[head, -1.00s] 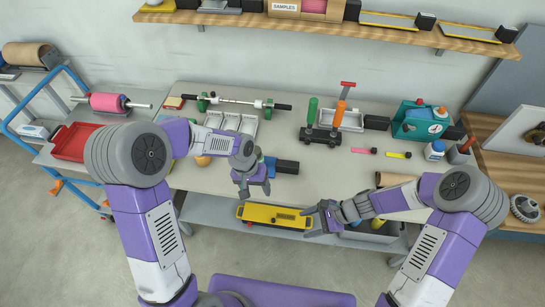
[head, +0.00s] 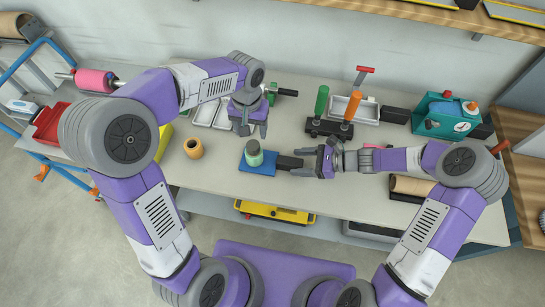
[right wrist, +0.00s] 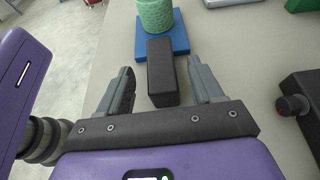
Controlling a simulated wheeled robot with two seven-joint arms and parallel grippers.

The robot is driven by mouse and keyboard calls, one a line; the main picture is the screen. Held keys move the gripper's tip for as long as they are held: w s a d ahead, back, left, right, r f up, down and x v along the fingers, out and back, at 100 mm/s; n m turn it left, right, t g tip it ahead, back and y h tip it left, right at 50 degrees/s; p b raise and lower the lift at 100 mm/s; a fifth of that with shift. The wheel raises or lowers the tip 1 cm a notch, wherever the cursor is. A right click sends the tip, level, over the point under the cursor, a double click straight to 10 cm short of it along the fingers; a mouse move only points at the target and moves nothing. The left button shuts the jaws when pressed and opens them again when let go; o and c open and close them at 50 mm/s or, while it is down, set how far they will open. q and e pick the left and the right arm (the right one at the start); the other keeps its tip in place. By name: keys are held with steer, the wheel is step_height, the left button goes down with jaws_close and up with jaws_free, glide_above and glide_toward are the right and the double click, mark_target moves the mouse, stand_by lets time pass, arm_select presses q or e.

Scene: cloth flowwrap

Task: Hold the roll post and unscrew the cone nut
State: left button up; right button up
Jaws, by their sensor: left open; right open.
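A blue base (head: 257,168) lies on the table with a green ribbed round piece (head: 254,154) standing on it, which looks like the roll post with its cone nut. A black block (head: 288,163) sticks out from the base's right side. My right gripper (head: 303,162) is open at the block's right end. In the right wrist view, the black block (right wrist: 163,72) lies between the spread fingers, apart from both. The green piece (right wrist: 156,14) and blue base (right wrist: 180,35) are beyond it. My left gripper (head: 252,132) is open and empty, just behind and above the green piece.
An orange-brown roll (head: 194,147) stands left of the base. Behind are white trays (head: 208,112) and a black stand (head: 329,127) with green and orange handles. A teal box (head: 445,117) is at the back right, and a brown roll (head: 411,186) is at the right.

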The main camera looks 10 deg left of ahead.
steer(key=shift+x, duration=1.3)
jaws_close()
